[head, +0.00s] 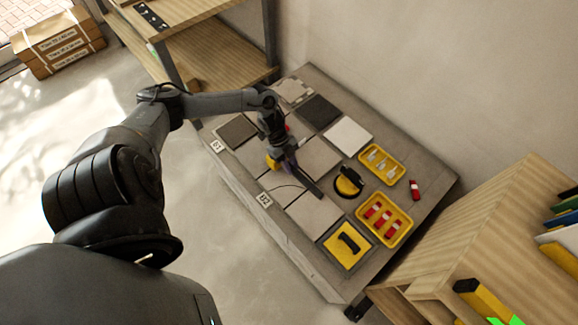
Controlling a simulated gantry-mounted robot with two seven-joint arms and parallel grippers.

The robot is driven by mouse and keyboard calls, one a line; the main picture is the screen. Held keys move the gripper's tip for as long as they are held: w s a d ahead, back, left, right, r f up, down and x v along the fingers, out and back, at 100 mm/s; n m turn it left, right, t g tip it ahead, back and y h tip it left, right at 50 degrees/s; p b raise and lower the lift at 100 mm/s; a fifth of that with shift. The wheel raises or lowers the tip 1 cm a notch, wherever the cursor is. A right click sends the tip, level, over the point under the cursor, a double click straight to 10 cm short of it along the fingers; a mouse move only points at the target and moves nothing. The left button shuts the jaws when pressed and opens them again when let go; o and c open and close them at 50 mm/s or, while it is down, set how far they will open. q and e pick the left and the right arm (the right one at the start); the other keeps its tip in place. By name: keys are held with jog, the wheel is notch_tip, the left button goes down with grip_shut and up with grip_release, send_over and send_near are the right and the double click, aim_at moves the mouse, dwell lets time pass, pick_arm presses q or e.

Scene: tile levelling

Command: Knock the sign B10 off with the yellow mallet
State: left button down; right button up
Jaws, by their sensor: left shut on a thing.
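My left gripper (287,163) hangs over the tiles in the middle of the low platform. It is shut on what looks like the yellow mallet (272,163), of which a small yellow part shows beside the gripper. The rest of the mallet is hidden or too small to make out. I cannot read B10 on any sign. Two small white signs stand at the platform's front edge, one at the left (216,146) and one nearer the middle (264,200). My right gripper is not in view.
Grey, dark and white tiles lie on the platform (330,285). A yellow tray of red pieces (385,219), another yellow tray (382,164), a black-and-yellow round tool (348,182) and a yellow pad with black handle (345,246) are at the right. Wooden shelves flank the platform.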

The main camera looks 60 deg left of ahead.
pick_arm(q)
jog(key=w+b, duration=0.2)
jog(key=w+a+b, duration=0.1)
jog(key=w+b, duration=0.3)
jog(key=shift+w+a+f, duration=0.1)
jog(key=shift+a+f, duration=0.2)
jog(key=shift+f, duration=0.1)
jog(key=shift+r+p, duration=0.35)
jog(key=shift+r, duration=0.1)
jog(key=shift+s+r+p, duration=0.3)
jog(key=shift+r+p, duration=0.15)
jog(key=shift+p, duration=0.2)
notch_tip(320, 180, up, 6)
jog(key=s+p, duration=0.1)
jog(key=p, duration=0.7)
jog(key=shift+s+d, duration=0.25)
jog(key=shift+s, duration=0.05)
